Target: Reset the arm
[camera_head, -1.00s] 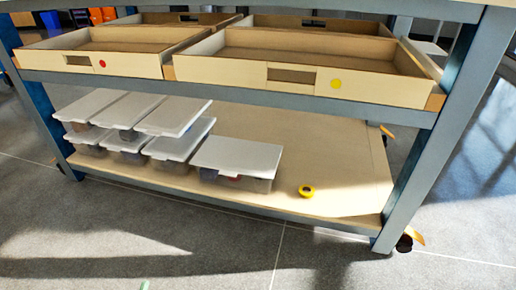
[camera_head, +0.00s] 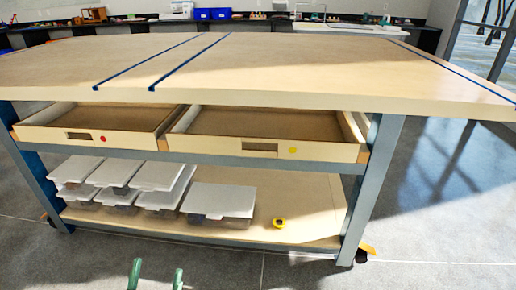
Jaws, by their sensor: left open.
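My left gripper (camera_head: 156,275) shows at the bottom edge, left of centre. Its two green fingers stand apart with nothing between them, over the grey floor in front of the workbench. The rest of my left arm is out of the frame. My right gripper is not in view.
A wooden workbench (camera_head: 300,75) with a bare top stands ahead. Below are open drawers (camera_head: 230,146) and a lower shelf (camera_head: 300,200) with several lidded boxes (camera_head: 220,199) and a yellow tape roll (camera_head: 279,223). Floor (camera_head: 440,220) at right is clear.

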